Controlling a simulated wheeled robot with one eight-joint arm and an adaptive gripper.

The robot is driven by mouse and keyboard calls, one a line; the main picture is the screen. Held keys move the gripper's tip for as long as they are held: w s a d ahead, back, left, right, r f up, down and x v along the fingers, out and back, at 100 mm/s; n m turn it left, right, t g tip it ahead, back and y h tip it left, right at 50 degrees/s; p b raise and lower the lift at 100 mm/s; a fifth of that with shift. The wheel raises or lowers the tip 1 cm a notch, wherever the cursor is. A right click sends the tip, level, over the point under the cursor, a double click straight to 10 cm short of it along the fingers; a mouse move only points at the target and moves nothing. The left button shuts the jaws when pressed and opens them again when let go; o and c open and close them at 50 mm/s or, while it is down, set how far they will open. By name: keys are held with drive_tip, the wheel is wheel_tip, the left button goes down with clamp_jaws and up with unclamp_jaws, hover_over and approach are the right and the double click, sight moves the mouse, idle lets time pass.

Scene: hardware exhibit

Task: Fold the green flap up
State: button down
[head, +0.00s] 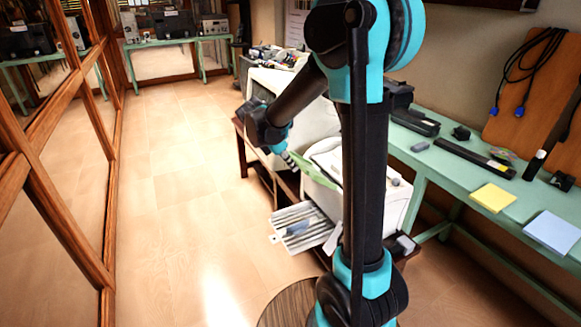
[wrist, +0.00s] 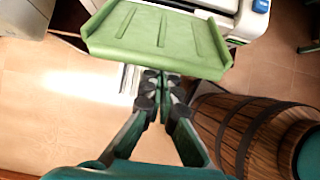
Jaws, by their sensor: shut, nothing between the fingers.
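The green flap (head: 318,173) juts out from the white machine (head: 375,195) in the head view, tilted. In the wrist view the flap (wrist: 200,38) fills the top middle, a ribbed panel with raised side edges. My gripper (head: 287,157) is shut and empty, with its tips close to the flap's upper left end in the head view. In the wrist view my gripper (wrist: 163,80) has its fingertips together at the flap's near edge. The tips look partly hidden by that edge; I cannot tell whether they touch it.
A grey ribbed tray (head: 290,228) sticks out low from the white machine. A second pale machine (head: 275,95) stands behind it. A wooden barrel (wrist: 235,120) is at the right in the wrist view. A green bench (head: 455,180) runs along the right wall. The floor at left is clear.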

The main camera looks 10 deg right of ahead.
drive_tip(key=w+d+r+g+y, duration=0.1)
drive_tip(key=w+d+r+y, duration=0.1)
drive_tip(key=d, duration=0.3)
drive_tip(key=w+d+r+g+y, duration=0.1)
drive_tip(key=d+r+y, duration=0.2)
drive_tip(key=d+r, duration=0.2)
drive_tip(key=shift+w+d+y, duration=0.35)
drive_tip(key=shift+d+y, duration=0.05)
drive_tip(key=shift+d, duration=0.45)
idle(0.3)
